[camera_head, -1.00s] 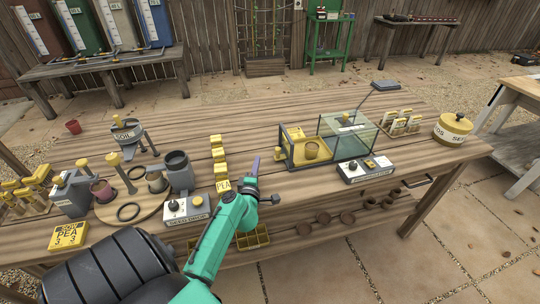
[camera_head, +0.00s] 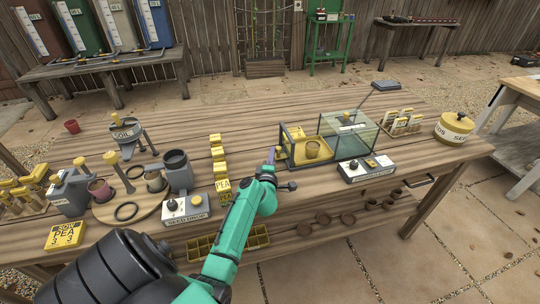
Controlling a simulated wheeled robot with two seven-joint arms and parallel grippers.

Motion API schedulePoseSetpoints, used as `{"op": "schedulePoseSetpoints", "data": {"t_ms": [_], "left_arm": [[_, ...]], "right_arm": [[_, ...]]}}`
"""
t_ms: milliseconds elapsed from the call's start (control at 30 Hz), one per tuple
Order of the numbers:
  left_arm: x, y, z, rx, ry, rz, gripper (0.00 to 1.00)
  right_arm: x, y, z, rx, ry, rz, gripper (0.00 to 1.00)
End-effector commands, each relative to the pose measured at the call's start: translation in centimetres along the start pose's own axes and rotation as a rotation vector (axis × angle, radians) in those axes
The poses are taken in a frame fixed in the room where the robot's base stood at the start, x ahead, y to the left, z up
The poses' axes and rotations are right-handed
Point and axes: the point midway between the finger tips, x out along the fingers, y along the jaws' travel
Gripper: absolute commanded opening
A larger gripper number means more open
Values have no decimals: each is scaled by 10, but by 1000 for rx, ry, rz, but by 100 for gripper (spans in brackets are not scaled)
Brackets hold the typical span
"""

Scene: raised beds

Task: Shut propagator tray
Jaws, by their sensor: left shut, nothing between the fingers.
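The propagator tray (camera_head: 291,164) is a yellow tray with a dark frame, drawn out to the left of a glass-sided box (camera_head: 350,137) on the wooden bench. A yellow pot (camera_head: 312,149) stands in the tray. My left gripper (camera_head: 272,155) is shut and empty, close to the tray's left edge. I cannot tell whether its tips touch the tray. My right gripper is not in view.
A grey control box (camera_head: 366,169) stands in front of the glass box. Yellow labelled blocks (camera_head: 222,171) stand in a row left of my gripper. A second control box (camera_head: 186,211), a soil hopper (camera_head: 127,133) and a round seed tin (camera_head: 453,129) are also on the bench.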

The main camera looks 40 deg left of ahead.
Motion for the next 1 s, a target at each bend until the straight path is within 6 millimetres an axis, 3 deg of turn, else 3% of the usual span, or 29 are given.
{"op": "schedulePoseSetpoints", "data": {"t_ms": [700,1000], "left_arm": [[52,0,124,-4,-4,1,0],[60,4,144,-2,-2,0,0]], "right_arm": [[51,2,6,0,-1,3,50],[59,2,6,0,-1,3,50]]}}
